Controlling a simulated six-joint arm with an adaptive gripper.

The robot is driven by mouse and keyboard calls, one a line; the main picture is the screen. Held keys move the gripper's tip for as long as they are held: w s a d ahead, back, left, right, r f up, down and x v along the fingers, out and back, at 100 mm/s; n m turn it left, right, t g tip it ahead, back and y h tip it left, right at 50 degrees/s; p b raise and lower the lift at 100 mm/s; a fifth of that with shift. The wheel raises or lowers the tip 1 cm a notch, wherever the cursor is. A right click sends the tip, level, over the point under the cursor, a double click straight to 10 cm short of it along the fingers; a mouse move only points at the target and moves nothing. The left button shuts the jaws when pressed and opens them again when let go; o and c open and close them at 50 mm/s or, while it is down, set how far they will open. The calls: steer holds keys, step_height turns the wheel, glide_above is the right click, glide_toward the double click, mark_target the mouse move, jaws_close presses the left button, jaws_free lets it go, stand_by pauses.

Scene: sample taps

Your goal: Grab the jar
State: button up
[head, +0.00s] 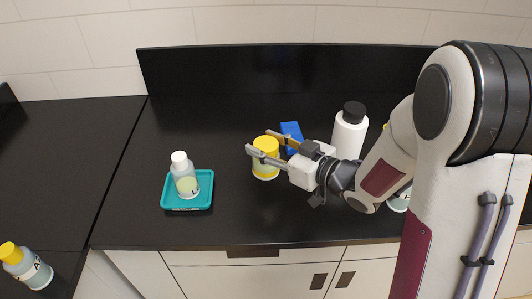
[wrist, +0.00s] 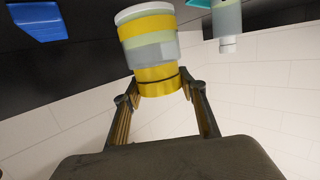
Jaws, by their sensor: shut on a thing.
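The jar (head: 265,170) has a yellow lid and a clear body with yellowish contents. It stands upright at mid-counter in the head view. My gripper (head: 260,142) reaches in from the right, with one finger on each side of the lid, shut on it. In the wrist view the jar (wrist: 150,45) appears upside down, its yellow lid between the fingertips of my gripper (wrist: 160,82). I cannot tell whether its base touches the counter.
A teal tray (head: 188,206) holding a white-capped bottle (head: 186,182) lies to the left. A blue block (head: 292,131) sits just behind my gripper. A white bottle with a black cap (head: 349,132) stands to the right. A yellow-capped bottle (head: 26,266) is at lower left.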

steer(key=shift+r, duration=2)
steer(key=shift+f, duration=0.15)
